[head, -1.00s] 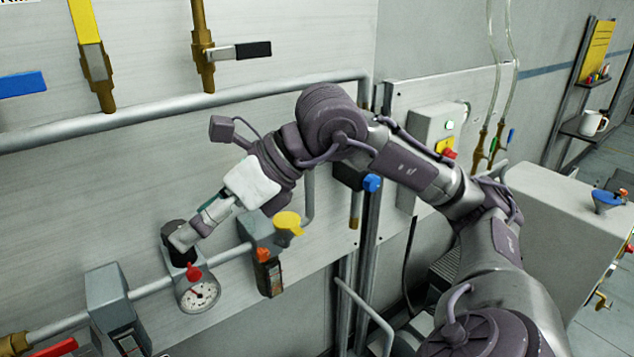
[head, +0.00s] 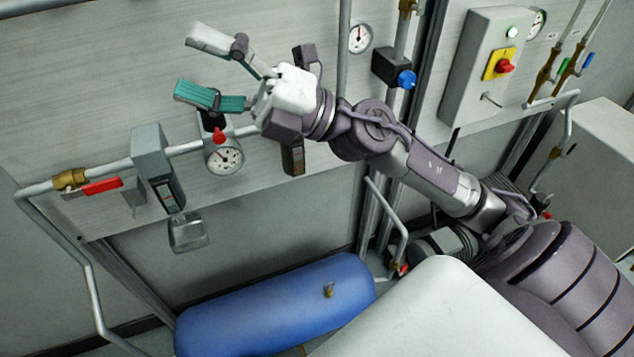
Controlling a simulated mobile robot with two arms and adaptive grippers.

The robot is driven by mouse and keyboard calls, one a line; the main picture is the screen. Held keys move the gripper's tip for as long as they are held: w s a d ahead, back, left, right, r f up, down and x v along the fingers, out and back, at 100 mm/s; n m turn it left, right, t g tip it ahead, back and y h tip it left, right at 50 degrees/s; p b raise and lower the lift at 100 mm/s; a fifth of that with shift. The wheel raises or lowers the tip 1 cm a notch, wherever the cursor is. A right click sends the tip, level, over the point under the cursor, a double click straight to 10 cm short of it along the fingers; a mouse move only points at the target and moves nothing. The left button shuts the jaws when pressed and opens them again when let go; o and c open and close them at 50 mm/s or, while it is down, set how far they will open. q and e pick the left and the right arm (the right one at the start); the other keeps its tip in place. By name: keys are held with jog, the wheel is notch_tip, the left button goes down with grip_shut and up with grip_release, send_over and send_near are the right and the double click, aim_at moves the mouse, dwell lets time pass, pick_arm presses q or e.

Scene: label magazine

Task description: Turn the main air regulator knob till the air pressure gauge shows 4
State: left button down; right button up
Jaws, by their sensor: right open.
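The air pressure gauge (head: 224,158) is a round white dial on the grey pipe, with a red part at its top. Its needle shows, but its reading is too small to tell. The black regulator knob (head: 212,121) is just above the gauge. It is partly hidden by the green-padded finger. My right gripper (head: 196,66) is wide open and empty, up and left of its wrist. One finger is above the knob in the picture and the other is higher up. No contact with the knob shows. My left gripper is not in view.
A grey filter unit (head: 150,150) with a bowl and a red lever (head: 102,187) are left on the pipe. A blue knob (head: 406,79) and a second gauge (head: 360,38) are at upper right. A control box (head: 483,70) is further right. A blue tank (head: 275,305) lies below.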

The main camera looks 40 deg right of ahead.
jog(key=w+d+f+m+t+h, duration=0.35)
jog(key=d+f+m+h, duration=0.35)
jog(key=m+h, duration=0.4)
jog(key=w+d+f+m+t+h, duration=0.3)
jog(key=d+f+m+t+h, duration=0.2)
jog(key=f+m+h, duration=0.6)
jog(key=s+f+m+g, duration=0.2)
jog(key=f+g, duration=0.1)
jog(key=f, duration=0.5)
jog(key=s+f+m+g, duration=0.2)
jog(key=f+m+g, duration=0.1)
jog(key=f, duration=0.5)
jog(key=s+d+f+m+g, duration=0.1)
jog(key=f+g, duration=0.3)
jog(key=f, duration=0.4)
jog(key=shift+s+m, duration=0.8)
jog(key=shift+m, duration=0.1)
